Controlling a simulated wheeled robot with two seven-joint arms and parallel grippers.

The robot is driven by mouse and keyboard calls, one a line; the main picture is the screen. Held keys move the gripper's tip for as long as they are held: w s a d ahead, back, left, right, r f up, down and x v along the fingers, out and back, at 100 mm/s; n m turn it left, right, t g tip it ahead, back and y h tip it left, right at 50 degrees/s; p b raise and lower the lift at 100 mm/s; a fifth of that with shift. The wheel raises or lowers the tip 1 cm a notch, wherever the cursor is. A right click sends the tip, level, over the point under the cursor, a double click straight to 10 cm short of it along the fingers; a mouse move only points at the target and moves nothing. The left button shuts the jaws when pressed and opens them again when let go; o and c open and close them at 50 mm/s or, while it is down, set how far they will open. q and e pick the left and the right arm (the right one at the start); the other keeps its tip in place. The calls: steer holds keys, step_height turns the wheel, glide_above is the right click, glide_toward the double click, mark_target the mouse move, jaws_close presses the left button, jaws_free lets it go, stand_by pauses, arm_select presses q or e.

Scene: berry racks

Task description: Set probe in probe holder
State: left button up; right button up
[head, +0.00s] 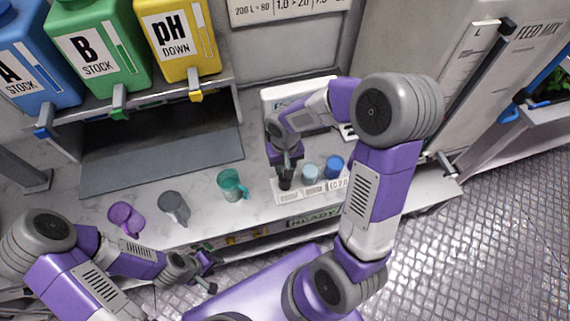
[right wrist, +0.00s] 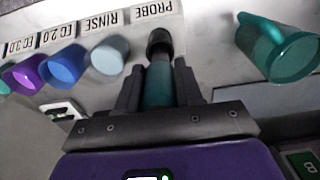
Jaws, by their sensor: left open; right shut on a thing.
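My right gripper (right wrist: 159,88) is shut on a dark teal probe (right wrist: 160,86), which runs lengthwise between its fingers. A black round piece, seemingly the probe holder (right wrist: 159,42), is at the probe's far end beside the PROBE label. I cannot tell whether the probe is inside it or only lined up with it. In the head view, the right gripper (head: 287,160) is over the dark holder (head: 285,183) at the left end of a white labelled strip (head: 292,197). My left gripper (head: 208,272) is open and empty at the counter's front edge.
A pale blue rinse cup (head: 310,173) and blue cup (head: 334,166) stand right of the holder. Teal (head: 231,184), grey (head: 173,206) and purple (head: 127,217) mugs stand left on the counter. Stock bottles (head: 85,50) sit on the shelf behind.

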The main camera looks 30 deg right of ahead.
steer(key=shift+f+b, duration=0.3)
steer(key=shift+b, duration=0.1)
stand_by(0.4)
steer(key=o, duration=1.1)
steer(key=shift+r, duration=0.1)
step_height(320, 180, up, 7)
steer(key=shift+r+p, duration=0.2)
steer(key=shift+p, duration=0.4)
